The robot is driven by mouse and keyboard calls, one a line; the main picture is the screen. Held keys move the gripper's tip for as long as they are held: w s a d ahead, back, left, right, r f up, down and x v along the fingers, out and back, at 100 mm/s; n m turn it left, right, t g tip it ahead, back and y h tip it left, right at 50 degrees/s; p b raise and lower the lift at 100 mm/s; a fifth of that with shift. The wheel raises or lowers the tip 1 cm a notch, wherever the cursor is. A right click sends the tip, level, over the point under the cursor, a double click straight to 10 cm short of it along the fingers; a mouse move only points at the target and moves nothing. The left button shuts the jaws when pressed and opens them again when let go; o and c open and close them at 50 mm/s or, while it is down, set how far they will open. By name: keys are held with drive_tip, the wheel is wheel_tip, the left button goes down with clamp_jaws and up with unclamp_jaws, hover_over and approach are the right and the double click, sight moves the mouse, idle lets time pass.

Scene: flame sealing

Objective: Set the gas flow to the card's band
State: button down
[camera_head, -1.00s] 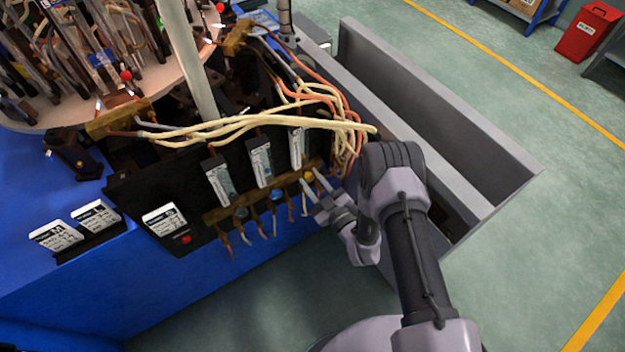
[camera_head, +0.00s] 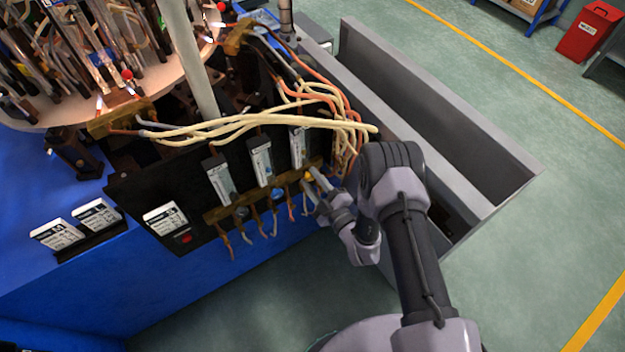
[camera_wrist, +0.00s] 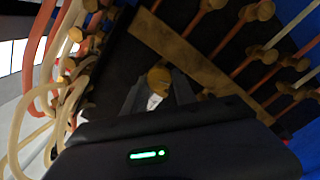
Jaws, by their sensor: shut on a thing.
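My gripper (camera_head: 312,180) is shut on the yellow knob (camera_head: 309,175), the rightmost on the brass manifold bar (camera_head: 225,213). In the wrist view the yellow knob (camera_wrist: 158,77) sits between my fingertips (camera_wrist: 157,92). Three flow meters stand above the bar: left (camera_head: 219,179), middle (camera_head: 261,161) and right (camera_head: 298,148), the right one above the yellow knob. A white card (camera_head: 165,218) is on the dark panel; two more cards (camera_head: 56,235) (camera_head: 96,214) stand at left. Their text and the meter readings are too small to read.
Cream and orange hoses (camera_head: 320,122) arch over the meters, close to my wrist. A grey trough (camera_head: 440,130) lies right of the arm. The round machine table (camera_head: 60,115) with glass tubes and flames is upper left. Open floor is in front.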

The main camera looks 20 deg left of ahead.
drive_tip(key=c, duration=1.1)
unclamp_jaws()
drive_tip(key=shift+o, duration=0.2)
drive_tip(key=p+v, duration=0.4)
drive_tip(key=v, duration=1.3)
drive_tip(key=shift+d, duration=0.25)
drive_tip(key=shift+s, duration=0.1)
